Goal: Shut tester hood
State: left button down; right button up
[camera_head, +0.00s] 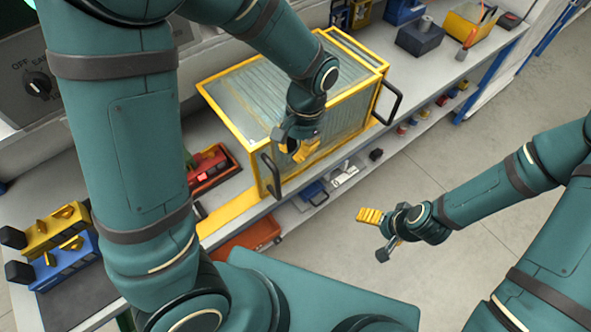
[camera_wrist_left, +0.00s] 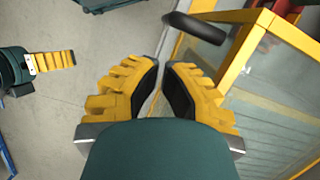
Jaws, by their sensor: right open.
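The tester hood (camera_head: 235,92) is a box with a yellow frame and clear panels on the bench. It has a black handle (camera_head: 271,176) at its near left corner and another black handle (camera_head: 391,98) at the right. How far it stands open I cannot tell. My left gripper (camera_head: 298,152) is over the hood's front upper edge, between the handles. In the left wrist view its fingers (camera_wrist_left: 161,72) are close together with a narrow empty gap, and the hood's frame (camera_wrist_left: 245,60) and a handle (camera_wrist_left: 194,28) are beyond. My right gripper (camera_head: 372,236) is open and empty over the floor.
A red tray (camera_head: 212,168) and yellow and blue devices (camera_head: 62,243) are on the bench at left. A dark box (camera_head: 419,37) and a yellow bin (camera_head: 470,27) stand at back right. A shelf below holds small items (camera_head: 345,172). The floor (camera_head: 470,140) at right is clear.

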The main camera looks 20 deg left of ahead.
pick_arm(q)
jog(key=w+d+b+x, duration=0.1)
jog(key=b+x, duration=0.1)
jog(key=x, duration=0.9)
jog(key=shift+a, duration=0.4)
pick_arm(e)
notch_tip(320, 180, down, 3)
jog(key=shift+f, duration=0.1)
pick_arm(q)
jog(key=shift+s+f, duration=0.1)
pick_arm(e)
jog(key=shift+a, duration=0.1)
